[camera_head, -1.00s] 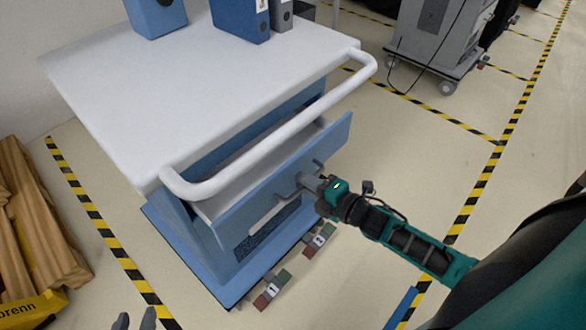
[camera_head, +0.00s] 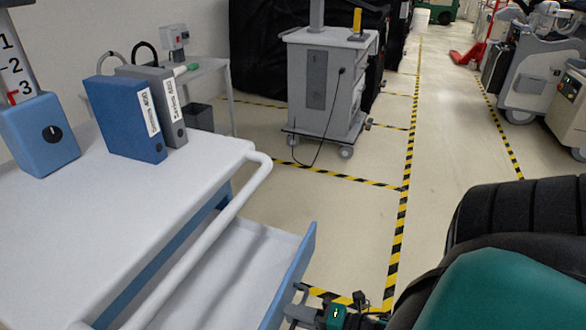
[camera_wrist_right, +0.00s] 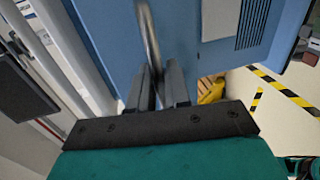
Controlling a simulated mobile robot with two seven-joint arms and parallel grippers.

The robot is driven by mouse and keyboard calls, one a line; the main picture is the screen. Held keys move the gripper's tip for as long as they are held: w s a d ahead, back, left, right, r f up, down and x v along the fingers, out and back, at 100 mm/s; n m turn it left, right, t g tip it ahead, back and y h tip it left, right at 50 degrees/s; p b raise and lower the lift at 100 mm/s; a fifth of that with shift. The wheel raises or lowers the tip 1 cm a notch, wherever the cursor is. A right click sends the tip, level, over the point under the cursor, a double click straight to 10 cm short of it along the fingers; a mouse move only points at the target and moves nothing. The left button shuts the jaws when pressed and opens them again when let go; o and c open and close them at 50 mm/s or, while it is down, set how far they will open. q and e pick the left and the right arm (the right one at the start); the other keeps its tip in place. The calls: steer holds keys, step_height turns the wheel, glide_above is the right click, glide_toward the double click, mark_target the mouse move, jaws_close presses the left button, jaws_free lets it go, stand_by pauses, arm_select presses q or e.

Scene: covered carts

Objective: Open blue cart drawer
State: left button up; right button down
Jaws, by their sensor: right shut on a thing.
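The blue cart (camera_head: 60,235) has a white top and a white rail handle (camera_head: 200,250), and stands at the left in the head view. Its drawer (camera_head: 250,250) is pulled well out below the rail, with a pale, empty-looking interior and a blue front panel (camera_head: 289,283). My right gripper (camera_head: 302,292) is at the outer side of that panel, at the bottom of the head view. In the right wrist view my right gripper (camera_wrist_right: 157,88) is shut on the metal drawer handle (camera_wrist_right: 148,35), with the blue panel (camera_wrist_right: 105,30) behind it. My left gripper is out of view.
Blue binder (camera_head: 127,118), grey binder (camera_head: 165,100) and a blue box (camera_head: 40,135) stand on the cart top. A grey equipment cart (camera_head: 325,85) stands further back. Floor (camera_head: 345,225) with striped tape is clear right of the drawer.

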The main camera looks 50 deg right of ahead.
steer(key=c, duration=1.4)
jaws_free()
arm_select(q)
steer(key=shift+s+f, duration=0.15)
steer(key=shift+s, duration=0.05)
arm_select(e)
steer(key=shift+o, duration=0.3)
steer(key=v, duration=1.3)
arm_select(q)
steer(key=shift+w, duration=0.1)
